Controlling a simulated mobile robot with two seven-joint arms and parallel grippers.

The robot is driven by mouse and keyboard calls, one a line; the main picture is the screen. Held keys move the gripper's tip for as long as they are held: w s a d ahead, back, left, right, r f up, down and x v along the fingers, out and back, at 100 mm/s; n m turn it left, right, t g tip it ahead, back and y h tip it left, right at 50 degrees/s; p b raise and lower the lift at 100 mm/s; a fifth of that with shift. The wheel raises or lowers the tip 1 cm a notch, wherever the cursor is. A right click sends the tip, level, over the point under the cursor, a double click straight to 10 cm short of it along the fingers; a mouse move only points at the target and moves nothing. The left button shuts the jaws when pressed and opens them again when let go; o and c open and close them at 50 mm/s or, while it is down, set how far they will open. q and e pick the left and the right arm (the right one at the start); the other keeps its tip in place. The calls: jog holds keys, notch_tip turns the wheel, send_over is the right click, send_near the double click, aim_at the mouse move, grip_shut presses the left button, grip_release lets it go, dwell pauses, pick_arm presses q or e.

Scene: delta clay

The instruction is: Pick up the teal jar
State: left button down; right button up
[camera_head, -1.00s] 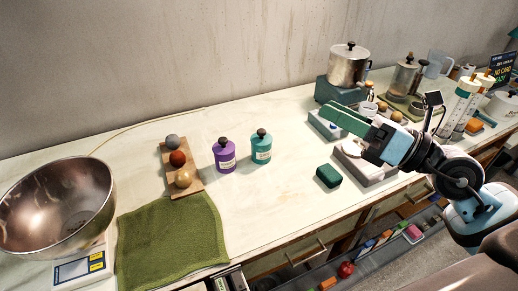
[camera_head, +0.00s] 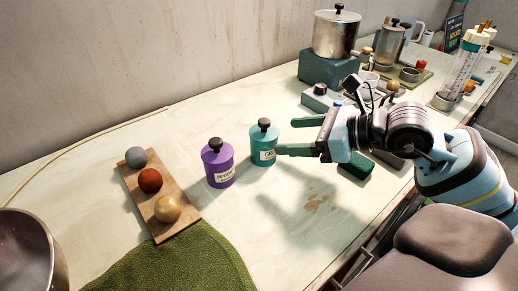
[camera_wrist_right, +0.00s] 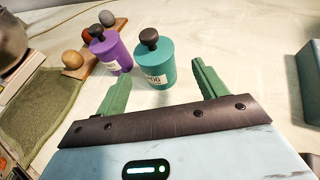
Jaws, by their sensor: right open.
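The teal jar (camera_head: 263,143) stands upright on the counter, with a dark knob on its lid and a pale label. My right gripper (camera_head: 296,136) is open just to the right of it, its two green fingers pointing left toward the jar. In the right wrist view the teal jar (camera_wrist_right: 155,62) stands ahead of the gripper (camera_wrist_right: 160,84), its base near the opening between the green fingers. I see nothing held between the fingers. A purple jar (camera_head: 218,166) with a dark knob stands close to the left of the teal jar. My left gripper is not in view.
A wooden board (camera_head: 136,185) with grey, red and yellow balls lies left of the jars, by a green towel (camera_head: 190,265). A metal bowl (camera_head: 25,255) is at lower left. A dark green box (camera_head: 357,167) sits below my right gripper. A pot (camera_head: 336,35) stands behind.

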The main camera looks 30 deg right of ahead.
aim_at(276, 139)
jog(key=shift+x, duration=1.2)
jog(key=shift+a, duration=0.1)
jog(key=shift+w, duration=0.1)
jog(key=shift+s+f+p+x, duration=0.15)
jog(key=shift+p+x, duration=0.2)
jog(key=shift+x, duration=0.95)
jog(key=shift+s+f+p+x, duration=0.1)
jog(key=shift+p+x, duration=0.25)
jog(key=shift+x, duration=0.95)
jog(key=shift+a, duration=0.15)
jog(key=c, duration=1.1)
